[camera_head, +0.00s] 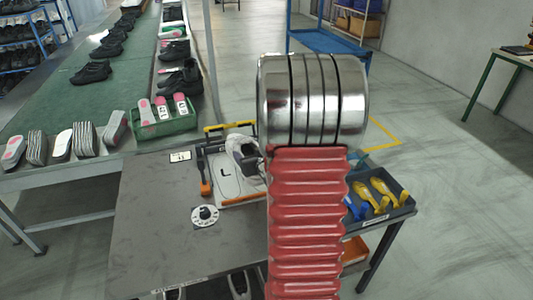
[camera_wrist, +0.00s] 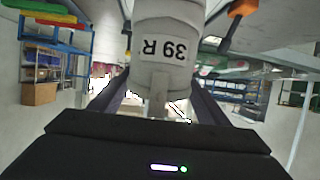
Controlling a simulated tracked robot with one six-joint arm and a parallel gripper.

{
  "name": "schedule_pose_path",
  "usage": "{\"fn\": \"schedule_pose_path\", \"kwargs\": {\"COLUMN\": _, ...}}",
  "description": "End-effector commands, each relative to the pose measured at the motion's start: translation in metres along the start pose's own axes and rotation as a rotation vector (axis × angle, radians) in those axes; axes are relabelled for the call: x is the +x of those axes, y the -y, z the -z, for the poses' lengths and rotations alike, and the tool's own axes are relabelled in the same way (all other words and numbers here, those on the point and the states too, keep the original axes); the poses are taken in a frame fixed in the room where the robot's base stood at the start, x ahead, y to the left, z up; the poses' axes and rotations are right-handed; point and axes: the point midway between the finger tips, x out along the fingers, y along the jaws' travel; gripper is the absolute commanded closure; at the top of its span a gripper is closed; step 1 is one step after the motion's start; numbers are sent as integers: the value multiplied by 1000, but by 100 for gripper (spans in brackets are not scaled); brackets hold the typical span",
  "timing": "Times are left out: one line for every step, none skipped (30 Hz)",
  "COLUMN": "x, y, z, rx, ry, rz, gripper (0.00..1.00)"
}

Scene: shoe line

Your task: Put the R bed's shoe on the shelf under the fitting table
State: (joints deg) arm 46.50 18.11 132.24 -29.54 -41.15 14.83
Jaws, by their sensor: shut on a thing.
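My gripper (camera_wrist: 157,98) is shut on the R bed's shoe (camera_wrist: 165,22), a pale piece labelled "39 R", upside down in the wrist view. A narrow stem lies between the dark fingers. The fitting table (camera_head: 150,235) is grey and fills the lower middle. Shoes (camera_head: 240,284) show below the table's front edge, where the shelf surface itself cannot be made out.
A dark tray (camera_head: 375,222) with yellow and blue tools sits at the table's right. A green conveyor (camera_head: 60,95) with shoes, insoles and a green basket (camera_head: 170,125) runs along the left. A blue rack (camera_head: 330,42) stands behind.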

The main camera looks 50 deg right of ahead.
Motion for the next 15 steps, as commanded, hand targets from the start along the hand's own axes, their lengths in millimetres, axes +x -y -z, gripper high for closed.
{"fn": "schedule_pose_path", "kwargs": {"x": 2, "y": 13, "z": 3, "rx": -6, "ry": -3, "rz": 14, "gripper": 79}}
{"fn": "schedule_pose_path", "kwargs": {"x": 3, "y": 20, "z": 4, "rx": -10, "ry": -4, "rz": 21, "gripper": 79}}
{"fn": "schedule_pose_path", "kwargs": {"x": 4, "y": 30, "z": 5, "rx": -14, "ry": -5, "rz": 31, "gripper": 79}}
{"fn": "schedule_pose_path", "kwargs": {"x": 5, "y": 38, "z": 6, "rx": -18, "ry": -5, "rz": 39, "gripper": 79}}
{"fn": "schedule_pose_path", "kwargs": {"x": 6, "y": 48, "z": 7, "rx": -22, "ry": -6, "rz": 49, "gripper": 79}}
{"fn": "schedule_pose_path", "kwargs": {"x": 7, "y": 60, "z": 9, "rx": -26, "ry": -7, "rz": 61, "gripper": 79}}
{"fn": "schedule_pose_path", "kwargs": {"x": 8, "y": 70, "z": 10, "rx": -31, "ry": -8, "rz": 71, "gripper": 79}}
{"fn": "schedule_pose_path", "kwargs": {"x": 8, "y": 81, "z": 11, "rx": -35, "ry": -9, "rz": 81, "gripper": 79}}
{"fn": "schedule_pose_path", "kwargs": {"x": 9, "y": 95, "z": 12, "rx": -41, "ry": -10, "rz": 95, "gripper": 79}}
{"fn": "schedule_pose_path", "kwargs": {"x": 9, "y": 105, "z": 13, "rx": -44, "ry": -10, "rz": 105, "gripper": 79}}
{"fn": "schedule_pose_path", "kwargs": {"x": 9, "y": 115, "z": 14, "rx": -48, "ry": -10, "rz": 115, "gripper": 79}}
{"fn": "schedule_pose_path", "kwargs": {"x": 9, "y": 129, "z": 14, "rx": -54, "ry": -11, "rz": 129, "gripper": 79}}
{"fn": "schedule_pose_path", "kwargs": {"x": 8, "y": 139, "z": 14, "rx": -58, "ry": -11, "rz": 139, "gripper": 79}}
{"fn": "schedule_pose_path", "kwargs": {"x": 8, "y": 149, "z": 14, "rx": -63, "ry": -10, "rz": 150, "gripper": 79}}
{"fn": "schedule_pose_path", "kwargs": {"x": 6, "y": 163, "z": 15, "rx": -67, "ry": -10, "rz": 163, "gripper": 79}}
